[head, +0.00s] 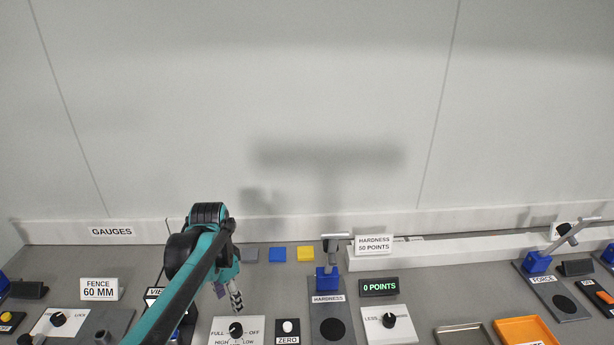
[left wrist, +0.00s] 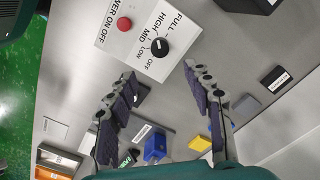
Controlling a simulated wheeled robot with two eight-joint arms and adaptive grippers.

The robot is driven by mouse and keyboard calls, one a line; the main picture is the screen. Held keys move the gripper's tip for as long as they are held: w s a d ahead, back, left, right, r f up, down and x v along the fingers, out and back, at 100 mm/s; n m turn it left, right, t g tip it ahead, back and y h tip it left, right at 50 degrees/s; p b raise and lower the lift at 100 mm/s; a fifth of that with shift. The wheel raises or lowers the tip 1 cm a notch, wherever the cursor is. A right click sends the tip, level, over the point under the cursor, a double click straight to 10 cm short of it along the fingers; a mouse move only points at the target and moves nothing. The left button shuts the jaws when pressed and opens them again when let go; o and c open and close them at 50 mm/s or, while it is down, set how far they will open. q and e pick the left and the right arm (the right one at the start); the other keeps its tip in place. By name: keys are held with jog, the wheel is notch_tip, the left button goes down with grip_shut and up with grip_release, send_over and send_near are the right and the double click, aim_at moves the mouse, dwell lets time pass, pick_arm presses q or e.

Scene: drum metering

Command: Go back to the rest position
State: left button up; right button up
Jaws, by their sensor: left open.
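My left gripper (head: 236,293) hangs over the bench, just above a white dial panel (head: 218,335) marked FULL, HIGH, LOW and OFF. In the left wrist view my left gripper (left wrist: 163,98) has its two dark padded fingers spread wide, with nothing between them. The black dial knob (left wrist: 160,46) lies beyond the fingertips, apart from them. My right gripper is in neither view.
The hardness stand (head: 327,280), a ZERO button (head: 288,326) and a "0 POINTS" display (head: 380,287) are right of my left gripper. Blue (head: 277,254) and yellow (head: 305,253) blocks lie behind. An orange tray (head: 527,332) is at right. The wall closes the back.

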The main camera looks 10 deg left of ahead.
pick_arm(q)
jog(key=s+d+n+t, duration=0.6)
jog(key=s+d+t, duration=0.1)
jog(key=s+d, duration=0.3)
jog(key=shift+s+d, duration=0.35)
jog(key=shift+s, duration=0.15)
jog(key=shift+f, duration=0.1)
